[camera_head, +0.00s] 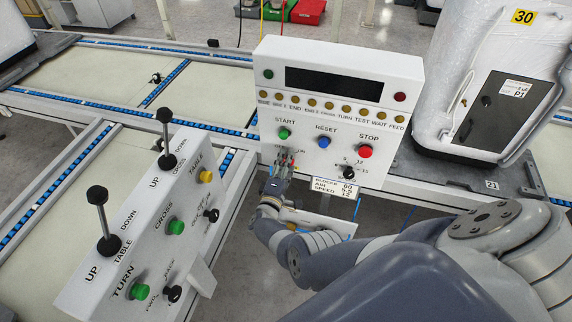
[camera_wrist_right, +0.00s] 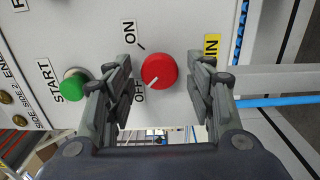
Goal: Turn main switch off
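The main switch is a red rotary knob (camera_wrist_right: 159,70) on the white control panel (camera_wrist_right: 200,25), with ON and OFF labels and a partly hidden yellow label ending in "IN". A white mark on the knob points down and left, towards OFF. My right gripper (camera_wrist_right: 161,84) is open, its two fingers on either side of the knob with gaps visible; I cannot tell if the tips reach past its face. In the head view my right gripper (camera_head: 284,159) is at the lower left of the panel (camera_head: 345,60) and hides the knob. My left gripper is not in view.
A green START button (camera_wrist_right: 74,85) sits close beside one finger. The head view shows a blue RESET button (camera_head: 324,142), a red STOP button (camera_head: 365,152) and a black selector (camera_head: 349,172). A lever console (camera_head: 150,225) stands left of my right arm.

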